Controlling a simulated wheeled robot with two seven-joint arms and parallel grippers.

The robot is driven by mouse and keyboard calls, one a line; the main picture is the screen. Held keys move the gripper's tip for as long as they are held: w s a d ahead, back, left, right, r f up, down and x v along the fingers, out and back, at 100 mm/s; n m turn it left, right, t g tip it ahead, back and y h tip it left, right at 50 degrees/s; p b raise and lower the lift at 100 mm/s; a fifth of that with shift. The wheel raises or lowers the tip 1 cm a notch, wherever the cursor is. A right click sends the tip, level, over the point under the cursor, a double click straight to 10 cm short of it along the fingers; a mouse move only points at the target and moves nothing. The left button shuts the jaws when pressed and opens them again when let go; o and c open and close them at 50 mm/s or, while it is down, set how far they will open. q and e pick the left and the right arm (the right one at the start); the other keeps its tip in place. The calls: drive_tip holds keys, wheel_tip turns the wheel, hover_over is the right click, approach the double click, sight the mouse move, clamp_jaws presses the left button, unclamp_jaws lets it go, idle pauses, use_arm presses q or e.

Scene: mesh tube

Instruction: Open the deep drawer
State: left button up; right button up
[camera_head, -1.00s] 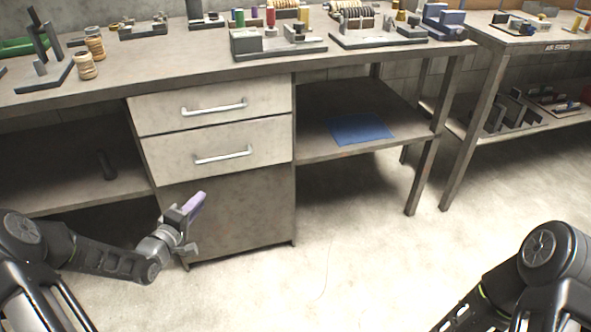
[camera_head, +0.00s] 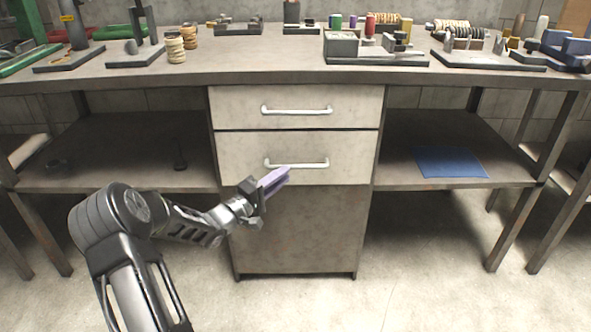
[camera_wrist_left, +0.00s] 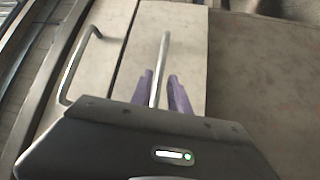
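A pale drawer cabinet under the workbench has two closed drawers, an upper drawer (camera_head: 340,95) and a lower, slightly taller drawer (camera_head: 350,150). Each has a silver bar handle; the lower handle (camera_head: 310,163) also shows in the left wrist view (camera_wrist_left: 163,50). My left gripper (camera_head: 284,174), with purple fingers, is at the front of the lower drawer, by the left part of its handle. In the left wrist view its fingers (camera_wrist_left: 161,77) are apart, with the bar appearing between them. I cannot tell whether they touch it. My right gripper is not in view.
A dark handleless panel (camera_head: 305,235) is below the lower drawer. The bench top (camera_head: 270,65) holds several fixtures and spools. Open shelves flank the cabinet, the right one with a blue sheet (camera_head: 450,162). The floor (camera_head: 400,300) in front is clear.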

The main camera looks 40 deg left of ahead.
sight(294, 168)
use_arm(q)
drive_tip(key=w, duration=0.1)
drive_tip(key=w+b, duration=0.1)
drive_tip(key=w, duration=0.3)
drive_tip(key=shift+w+d+r, duration=0.25)
drive_tip(key=shift+d+r, duration=0.05)
drive_tip(key=shift+d, duration=0.05)
drive_tip(key=shift+c, duration=0.5)
clamp_jaws()
idle(0.6)
